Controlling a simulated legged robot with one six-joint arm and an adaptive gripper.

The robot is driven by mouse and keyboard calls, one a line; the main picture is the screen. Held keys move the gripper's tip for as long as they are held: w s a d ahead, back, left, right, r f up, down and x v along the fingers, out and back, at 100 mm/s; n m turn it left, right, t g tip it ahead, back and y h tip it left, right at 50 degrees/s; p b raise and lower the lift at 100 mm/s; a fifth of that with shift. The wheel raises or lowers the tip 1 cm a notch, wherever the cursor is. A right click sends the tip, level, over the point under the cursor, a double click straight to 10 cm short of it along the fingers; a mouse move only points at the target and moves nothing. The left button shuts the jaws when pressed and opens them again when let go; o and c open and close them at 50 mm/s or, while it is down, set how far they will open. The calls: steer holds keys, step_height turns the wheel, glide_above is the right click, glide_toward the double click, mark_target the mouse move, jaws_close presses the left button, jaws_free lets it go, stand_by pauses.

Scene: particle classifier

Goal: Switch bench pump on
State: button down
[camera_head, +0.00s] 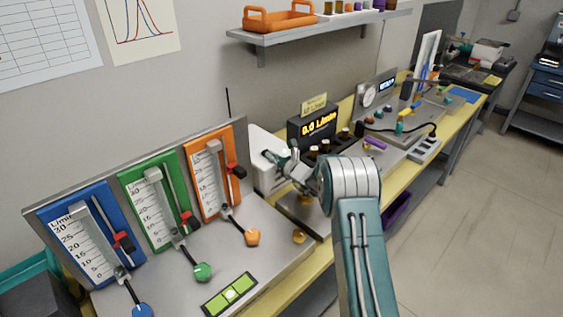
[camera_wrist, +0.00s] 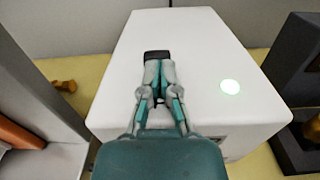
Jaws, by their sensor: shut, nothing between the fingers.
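The bench pump looks to be the white box (camera_wrist: 190,35) under my gripper in the wrist view. In the head view the white box (camera_head: 261,137) stands right of the orange gauge panel, partly hidden by my arm. A small black switch (camera_wrist: 157,54) sits on its top face. A round green light (camera_wrist: 230,87) glows to the right of the switch. My gripper (camera_wrist: 158,66) is shut and empty, its fingertips over or against the near side of the switch; contact cannot be told. In the head view my gripper (camera_head: 270,156) is at the box top.
Blue (camera_head: 77,236), green (camera_head: 160,200) and orange (camera_head: 214,172) flow gauges with knobs stand at left. A shelf (camera_head: 320,29) hangs above. The yellow bench (camera_head: 405,167) carries more equipment at right; floor there is clear.

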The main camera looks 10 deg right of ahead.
steer(key=v, duration=1.1)
steer(key=shift+s+d, duration=0.15)
steer(key=shift+s, duration=0.25)
steer(key=shift+f, duration=0.1)
steer(key=s+a+r+n+g+y, duration=0.1)
steer(key=s+a+r+n+g, duration=0.4)
steer(key=s+a+r+n, duration=0.3)
steer(key=s+a+r+n+g+y, duration=0.1)
steer(key=s+a+r+n+g, duration=0.6)
steer(key=s, duration=0.4)
steer(key=s+d+n+t+h, duration=0.1)
steer(key=s+d+n+h, duration=0.2)
steer(key=s, duration=0.8)
steer(key=s+d+r+n+t+h, duration=0.1)
steer(key=s+d+n+h, duration=0.3)
steer(key=s+n+h, duration=0.4)
steer(key=s+n, duration=0.4)
steer(key=shift+d+r, duration=0.2)
steer(key=shift+r, duration=0.05)
